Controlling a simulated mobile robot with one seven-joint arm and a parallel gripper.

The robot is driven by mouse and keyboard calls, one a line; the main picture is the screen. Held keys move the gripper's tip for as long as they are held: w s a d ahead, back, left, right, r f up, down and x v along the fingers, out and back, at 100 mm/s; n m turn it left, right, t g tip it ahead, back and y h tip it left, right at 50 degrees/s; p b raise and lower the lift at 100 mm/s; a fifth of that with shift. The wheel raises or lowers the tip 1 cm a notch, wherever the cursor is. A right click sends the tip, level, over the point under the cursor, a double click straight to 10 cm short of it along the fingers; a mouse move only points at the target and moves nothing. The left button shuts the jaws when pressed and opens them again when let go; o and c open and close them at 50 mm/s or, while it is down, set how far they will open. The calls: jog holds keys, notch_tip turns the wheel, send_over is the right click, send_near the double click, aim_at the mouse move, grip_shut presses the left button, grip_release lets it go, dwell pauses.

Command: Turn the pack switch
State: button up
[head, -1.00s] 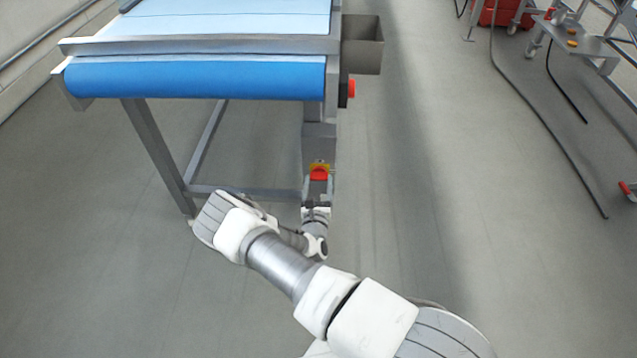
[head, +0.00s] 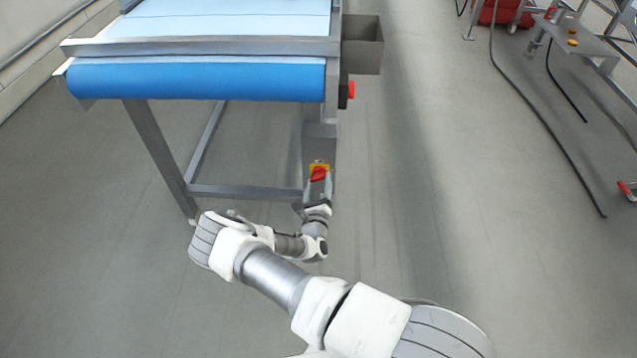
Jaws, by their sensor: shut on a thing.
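The pack switch (head: 319,173) is a red knob on a yellow plate, on a grey box at the lower part of the conveyor's right leg. In the head view the red knob looks tilted. My gripper (head: 318,182) is at the switch, coming from below in the picture, with its fingers shut on the red knob. The fingers partly cover the knob and the lower part of the plate.
The conveyor (head: 200,80) with a blue belt end stands above and left of the switch. A red button (head: 351,89) and a metal bin (head: 362,45) are on its right side. A cable (head: 550,130) lies on the floor at right. The floor between is clear.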

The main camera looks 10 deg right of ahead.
jog(key=o, duration=1.4)
jog(key=p+v, duration=0.4)
jog(key=v, duration=1.3)
jog(key=shift+s, duration=0.25)
